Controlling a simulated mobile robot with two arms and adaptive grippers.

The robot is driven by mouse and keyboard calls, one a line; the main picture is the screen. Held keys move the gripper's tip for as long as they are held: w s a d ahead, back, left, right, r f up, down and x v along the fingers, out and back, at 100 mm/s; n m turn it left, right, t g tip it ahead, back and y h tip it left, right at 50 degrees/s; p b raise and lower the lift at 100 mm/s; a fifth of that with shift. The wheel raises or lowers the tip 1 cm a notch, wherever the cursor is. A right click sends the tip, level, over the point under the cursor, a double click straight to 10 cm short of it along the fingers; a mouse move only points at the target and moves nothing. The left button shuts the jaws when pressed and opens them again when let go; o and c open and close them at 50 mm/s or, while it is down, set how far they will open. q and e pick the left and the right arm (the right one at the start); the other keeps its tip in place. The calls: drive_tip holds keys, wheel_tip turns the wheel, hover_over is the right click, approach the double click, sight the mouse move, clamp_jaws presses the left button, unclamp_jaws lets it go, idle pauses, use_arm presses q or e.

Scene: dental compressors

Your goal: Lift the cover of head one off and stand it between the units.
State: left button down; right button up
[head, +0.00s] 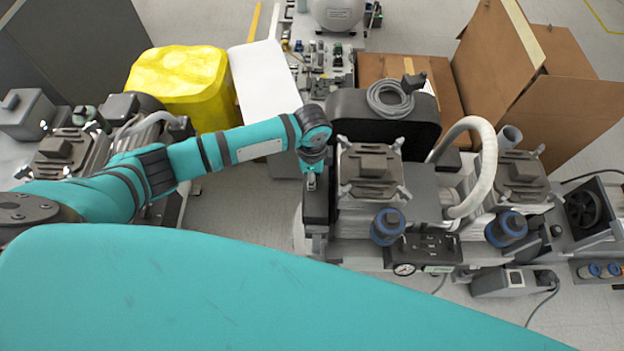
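The compressor unit (425,205) on the right has two heads with grey, square, ribbed tops. The nearer-left top (370,172) sits level on its head, and the other top (522,178) is to its right. No label shows which is head one. Another unit (65,152) stands at the left, partly behind my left arm. My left gripper (311,181) points down at the left side of the right unit, just left of the nearer-left top and over a dark upright part (317,207). Its fingers are too small to read. My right gripper is out of view.
Pale floor (240,212) lies between the units. Behind are a yellow bin (180,75), a white panel (262,80) and an open cardboard box (535,85). A coiled grey hose (390,99) lies on a black case (350,107). A white hose (484,165) arches between the heads.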

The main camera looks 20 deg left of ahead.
use_arm(q)
drive_tip(key=shift+r, duration=0.4)
drive_tip(key=shift+a+r, duration=0.1)
drive_tip(key=shift+a, duration=0.05)
drive_tip(key=s+a+b, duration=0.1)
drive_tip(key=s+a, duration=0.2)
drive_tip(key=a, duration=0.6)
drive_tip(key=s+a, duration=0.2)
drive_tip(key=a, duration=0.7)
wheel_tip(320, 180, up, 12)
drive_tip(key=p, duration=1.4)
drive_tip(key=shift+s+a, duration=0.2)
drive_tip(key=shift+a, duration=0.05)
